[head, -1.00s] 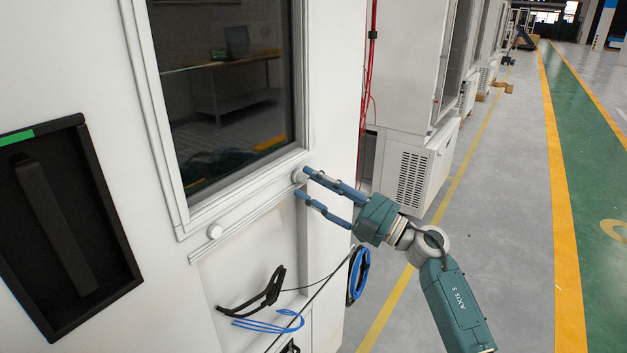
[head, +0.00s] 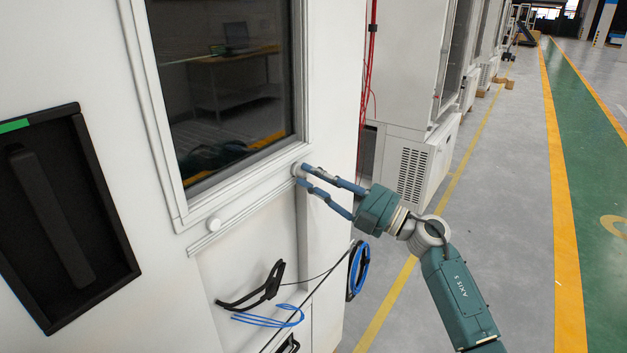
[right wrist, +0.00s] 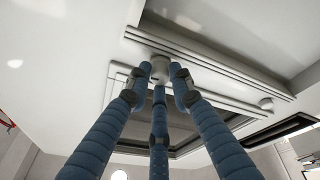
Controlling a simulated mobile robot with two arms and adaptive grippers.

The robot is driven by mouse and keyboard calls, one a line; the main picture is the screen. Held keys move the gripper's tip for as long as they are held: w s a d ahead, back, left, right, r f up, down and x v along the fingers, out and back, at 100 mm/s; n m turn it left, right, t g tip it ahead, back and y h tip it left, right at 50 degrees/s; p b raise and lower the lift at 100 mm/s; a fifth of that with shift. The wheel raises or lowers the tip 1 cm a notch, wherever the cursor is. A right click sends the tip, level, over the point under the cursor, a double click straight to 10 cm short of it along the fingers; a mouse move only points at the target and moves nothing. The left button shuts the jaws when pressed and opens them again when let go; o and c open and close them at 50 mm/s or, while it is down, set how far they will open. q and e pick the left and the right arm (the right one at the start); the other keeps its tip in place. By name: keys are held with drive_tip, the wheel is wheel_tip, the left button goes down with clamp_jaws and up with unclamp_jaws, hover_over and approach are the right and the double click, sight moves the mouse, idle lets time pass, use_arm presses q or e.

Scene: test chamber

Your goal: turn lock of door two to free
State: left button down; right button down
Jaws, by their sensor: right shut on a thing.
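A white door with a dark window (head: 225,85) fills the left of the head view. Two small round white knobs sit on the frame below the window, a left knob (head: 214,224) and a right knob (head: 297,169). My right gripper (head: 303,174) has its blue fingers closed around the right knob, partly hiding it. In the right wrist view the fingertips touch the right knob (right wrist: 160,68) from several sides, and the left knob (right wrist: 266,104) stands free. I cannot read which way the knob is turned. My left gripper is out of view.
A black recessed handle (head: 60,215) with a green strip is at the far left. A black bracket with blue cable (head: 268,318) hangs below the right knob, and a cable coil (head: 359,272) hangs at the edge.

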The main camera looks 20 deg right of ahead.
drive_tip(key=n+g+b, duration=0.1)
drive_tip(key=n, duration=0.2)
drive_tip(key=n+g+b, duration=0.1)
drive_tip(key=n+b, duration=0.1)
drive_tip(key=n, duration=0.1)
drive_tip(key=n+g+b, duration=0.1)
drive_tip(key=n+b, duration=0.1)
drive_tip(key=n, duration=0.1)
drive_tip(key=shift+w+d+n+y, duration=0.1)
drive_tip(key=shift+d+n+y, duration=0.05)
drive_tip(key=shift+n+y, duration=0.15)
drive_tip(key=n+g+b, duration=0.1)
drive_tip(key=n, duration=0.3)
drive_tip(key=shift+r+n+b, duration=0.1)
drive_tip(key=shift+n+b, duration=0.2)
drive_tip(key=shift+b, duration=0.05)
drive_tip(key=n, duration=0.2)
drive_tip(key=n+h, duration=0.1)
drive_tip(key=shift+r+n+g+h+b, duration=0.15)
drive_tip(key=shift+n+g+h+b, duration=0.15)
drive_tip(key=shift+n+g+b, duration=0.1)
drive_tip(key=c, duration=1.5)
unclamp_jaws()
drive_tip(key=shift+r, duration=0.1)
drive_tip(key=shift+c, duration=0.2)
drive_tip(key=v, duration=1.2)
